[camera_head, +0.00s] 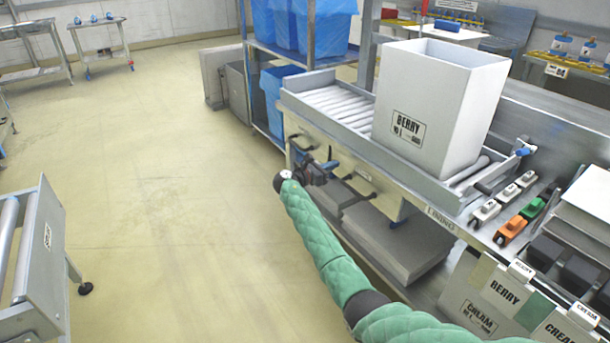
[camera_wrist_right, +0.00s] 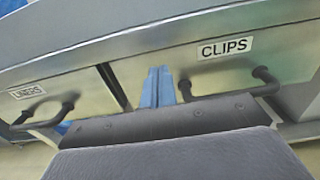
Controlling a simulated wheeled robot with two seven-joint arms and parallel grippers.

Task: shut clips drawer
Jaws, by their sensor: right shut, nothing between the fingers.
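The clips drawer has a metal front (camera_wrist_right: 215,75) with a white CLIPS label (camera_wrist_right: 226,48) and a dark bar handle (camera_wrist_right: 235,88) in the right wrist view. In the head view its front (camera_head: 350,167) is under the roller conveyor. My right gripper (camera_head: 322,172) is shut and empty in front of the drawer fronts. Its blue fingertips (camera_wrist_right: 158,84) are together in the right wrist view, left of the CLIPS handle. I cannot tell whether they touch the front or how far out the drawer stands. My left gripper is not in view.
The LINERS drawer (camera_wrist_right: 40,92) with its own handle is left of a dark slit. A white BERRY box (camera_head: 440,100) stands on the roller conveyor (camera_head: 335,103) above. Grey flat stock (camera_head: 395,245) lies below.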

